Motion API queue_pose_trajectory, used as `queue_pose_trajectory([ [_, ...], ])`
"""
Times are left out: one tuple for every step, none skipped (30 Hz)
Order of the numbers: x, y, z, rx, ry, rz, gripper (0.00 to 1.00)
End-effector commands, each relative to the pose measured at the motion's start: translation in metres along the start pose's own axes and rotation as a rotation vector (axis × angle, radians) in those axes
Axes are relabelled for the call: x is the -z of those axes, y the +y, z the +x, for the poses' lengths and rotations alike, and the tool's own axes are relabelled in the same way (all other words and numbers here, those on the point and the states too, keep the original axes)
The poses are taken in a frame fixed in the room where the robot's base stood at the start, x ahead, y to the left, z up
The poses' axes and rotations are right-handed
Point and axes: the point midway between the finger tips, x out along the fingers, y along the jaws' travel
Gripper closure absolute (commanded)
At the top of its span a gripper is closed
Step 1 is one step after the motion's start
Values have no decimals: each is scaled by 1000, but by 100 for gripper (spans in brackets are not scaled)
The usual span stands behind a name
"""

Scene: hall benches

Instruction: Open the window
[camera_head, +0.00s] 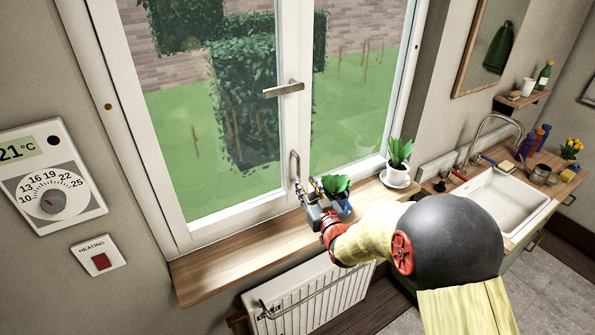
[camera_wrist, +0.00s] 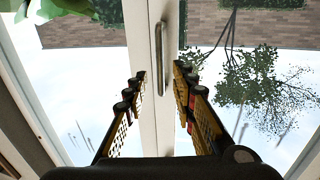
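The white-framed window (camera_head: 210,110) has two glazed sashes that look closed. A metal lever (camera_head: 283,89) on the middle frame lies roughly horizontal. Below it, an upright pull handle (camera_head: 294,165) is fixed to the same frame. My gripper (camera_head: 305,184) is just below and right of this pull handle, pointing at the window. In the wrist view, my gripper (camera_wrist: 160,71) is open and empty, with one finger on each side of the pull handle's line. The pull handle (camera_wrist: 160,57) appears between and ahead of the fingertips. I see no contact; the exact gap is unclear.
A plant in a blue pot (camera_head: 342,205) stands on the wooden sill (camera_head: 235,258), close beside my gripper and partly hidden. A plant in a white pot (camera_head: 398,176) is further right. A radiator (camera_head: 310,300) is below. A sink (camera_head: 502,205) is at right.

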Motion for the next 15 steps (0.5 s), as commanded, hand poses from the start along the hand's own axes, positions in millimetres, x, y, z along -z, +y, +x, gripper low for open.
queue_pose_trajectory([
  [4,0,2,1,13,1,74],
  [5,0,3,2,17,2,74],
  [5,0,7,2,19,3,74],
  [5,0,10,2,18,4,74],
  [4,0,13,1,18,4,74],
  [5,0,19,1,18,4,74],
  [5,0,24,1,18,4,74],
  [4,0,28,1,17,4,74],
  [5,0,35,1,18,4,74],
  [4,0,40,1,17,4,74],
  [4,-1,44,1,16,4,74],
  [5,-1,51,1,17,4,74],
  [5,-1,55,1,17,4,74],
  [5,-1,58,1,17,4,74],
  [5,0,63,1,17,4,74],
])
